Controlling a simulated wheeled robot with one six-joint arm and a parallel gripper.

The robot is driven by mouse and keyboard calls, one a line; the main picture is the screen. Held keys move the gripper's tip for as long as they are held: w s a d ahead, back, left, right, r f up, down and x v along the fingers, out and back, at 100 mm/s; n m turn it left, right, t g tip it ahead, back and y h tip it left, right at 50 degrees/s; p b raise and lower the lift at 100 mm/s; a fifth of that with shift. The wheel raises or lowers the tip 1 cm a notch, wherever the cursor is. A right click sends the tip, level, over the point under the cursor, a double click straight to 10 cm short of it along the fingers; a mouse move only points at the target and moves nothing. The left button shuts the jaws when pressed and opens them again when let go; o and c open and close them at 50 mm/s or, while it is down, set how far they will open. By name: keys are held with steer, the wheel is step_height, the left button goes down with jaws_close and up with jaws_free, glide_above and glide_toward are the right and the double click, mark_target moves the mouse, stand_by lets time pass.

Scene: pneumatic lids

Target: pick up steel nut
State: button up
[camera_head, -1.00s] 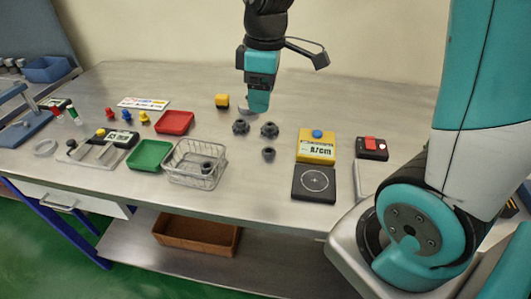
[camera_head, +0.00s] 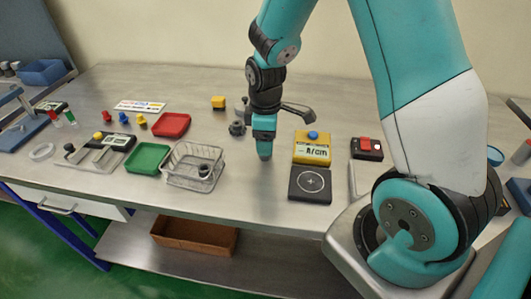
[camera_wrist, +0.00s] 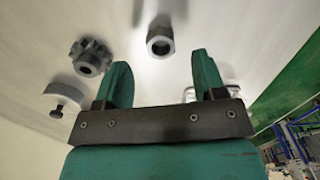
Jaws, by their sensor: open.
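The steel nut (camera_wrist: 160,40) is a grey hexagonal piece with a round hole. In the wrist view it lies on the bench just beyond my fingertips, in line with the gap between them. My gripper (camera_wrist: 161,78) is open, with nothing between its two green fingers. In the head view my gripper (camera_head: 264,152) points down, low over the bench, between the wire basket and the yellow meter. The nut is not clearly visible there; my gripper seems to hide it.
A wire basket (camera_head: 193,178) holding a dark piece stands left of my gripper. A yellow meter (camera_head: 312,148) and black pad (camera_head: 310,184) stand right.

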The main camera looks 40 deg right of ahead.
step_height(320, 180, down, 4)
steer(key=shift+f, duration=0.1)
steer(key=c, duration=1)
steer(key=shift+c, duration=0.2)
